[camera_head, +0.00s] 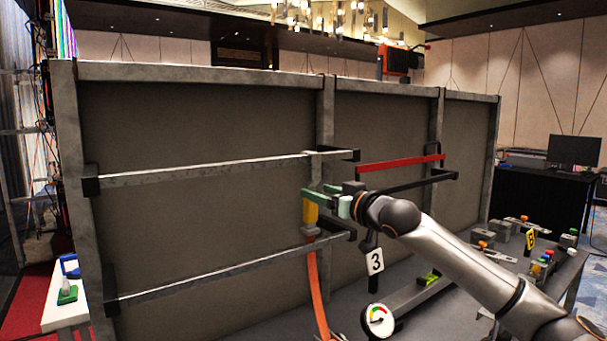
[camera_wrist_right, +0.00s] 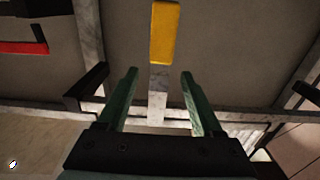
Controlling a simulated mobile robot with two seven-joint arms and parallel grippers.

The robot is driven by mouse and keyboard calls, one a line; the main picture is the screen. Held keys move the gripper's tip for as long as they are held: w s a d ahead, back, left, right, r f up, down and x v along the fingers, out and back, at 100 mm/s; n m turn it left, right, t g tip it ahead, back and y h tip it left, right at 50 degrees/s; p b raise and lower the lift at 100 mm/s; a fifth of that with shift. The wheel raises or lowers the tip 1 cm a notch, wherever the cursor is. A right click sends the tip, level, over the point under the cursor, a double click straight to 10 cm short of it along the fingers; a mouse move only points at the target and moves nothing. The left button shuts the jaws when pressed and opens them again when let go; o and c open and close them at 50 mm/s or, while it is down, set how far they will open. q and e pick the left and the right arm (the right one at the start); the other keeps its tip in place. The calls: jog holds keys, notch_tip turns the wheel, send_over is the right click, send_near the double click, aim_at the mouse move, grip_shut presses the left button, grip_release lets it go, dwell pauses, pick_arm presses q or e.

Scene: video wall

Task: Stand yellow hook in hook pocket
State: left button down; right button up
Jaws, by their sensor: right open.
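The yellow hook (camera_head: 310,213) shows as a yellow upright piece beside the lower bar's right end, with an orange strap hanging below it. In the right wrist view, a yellow piece (camera_wrist_right: 164,35) with a grey metal shank lies in line with the gap between my fingers. My right gripper (camera_head: 322,197) has green fingers and is at the hook's upper part. I cannot make out the hook pocket. My left gripper is not in view.
A grey-framed panel wall carries an upper bar (camera_head: 215,170), a lower bar (camera_head: 230,272) and a red bar (camera_head: 400,163) on black brackets. Small parts crowd the table at right.

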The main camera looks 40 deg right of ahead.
aim_at(312, 189)
jog(key=w+p, duration=0.1)
jog(key=w, duration=0.1)
jog(key=w+p, duration=0.1)
jog(key=w, duration=0.1)
jog(key=w+p, duration=0.1)
jog(key=w, duration=0.1)
jog(key=shift+d, duration=0.35)
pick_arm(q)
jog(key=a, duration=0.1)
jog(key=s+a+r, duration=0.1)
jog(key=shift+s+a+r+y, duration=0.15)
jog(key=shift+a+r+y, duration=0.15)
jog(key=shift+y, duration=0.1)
pick_arm(e)
jog(key=shift+w, duration=0.6)
grip_shut()
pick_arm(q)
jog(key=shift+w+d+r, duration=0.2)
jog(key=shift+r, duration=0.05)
